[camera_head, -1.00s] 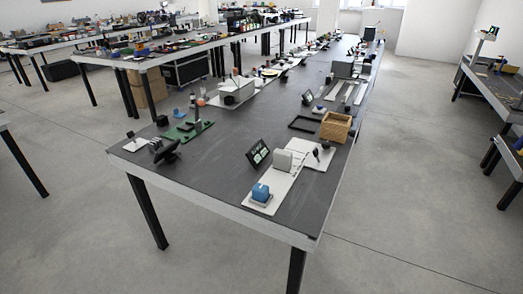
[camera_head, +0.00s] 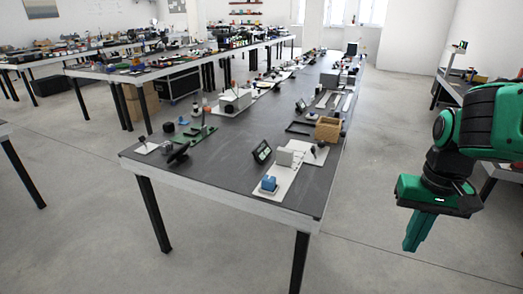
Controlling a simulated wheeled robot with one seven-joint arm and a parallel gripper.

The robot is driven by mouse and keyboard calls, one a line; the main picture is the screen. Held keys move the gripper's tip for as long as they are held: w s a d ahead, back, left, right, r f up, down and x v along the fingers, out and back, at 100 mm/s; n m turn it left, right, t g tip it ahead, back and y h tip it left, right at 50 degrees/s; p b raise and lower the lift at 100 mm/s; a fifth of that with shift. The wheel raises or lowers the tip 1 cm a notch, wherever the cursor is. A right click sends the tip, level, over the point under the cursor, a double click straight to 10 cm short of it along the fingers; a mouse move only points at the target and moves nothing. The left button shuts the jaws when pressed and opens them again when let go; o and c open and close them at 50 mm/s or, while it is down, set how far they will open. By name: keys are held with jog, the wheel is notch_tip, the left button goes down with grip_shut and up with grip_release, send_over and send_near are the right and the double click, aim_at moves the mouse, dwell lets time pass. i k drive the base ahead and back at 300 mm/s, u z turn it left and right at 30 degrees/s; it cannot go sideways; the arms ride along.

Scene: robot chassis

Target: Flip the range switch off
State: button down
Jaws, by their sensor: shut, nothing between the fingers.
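I cannot pick out the range switch for certain at this size. Several small devices stand on the long dark table (camera_head: 225,185). Near its front right are a blue block (camera_head: 269,184) on a white plate (camera_head: 272,194), a grey box (camera_head: 285,157) and a tilted dark screen (camera_head: 262,151). A tilted black device (camera_head: 178,153) stands near the front left corner. My green gripper (camera_head: 413,248) hangs at the right of the view, pointing down, shut and empty. In the picture it is right of the table, apart from all the devices.
A wooden box (camera_head: 329,130) and a black frame (camera_head: 299,128) lie farther back on the table. A green board (camera_head: 196,135) lies on the left. Another cluttered table (camera_head: 112,73) stands behind. Grey floor (camera_head: 365,190) is clear between the table and my arm.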

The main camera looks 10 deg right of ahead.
aim_at(313, 149)
jog(key=u, duration=0.45)
jog(key=i, duration=1)
jog(key=z, duration=0.05)
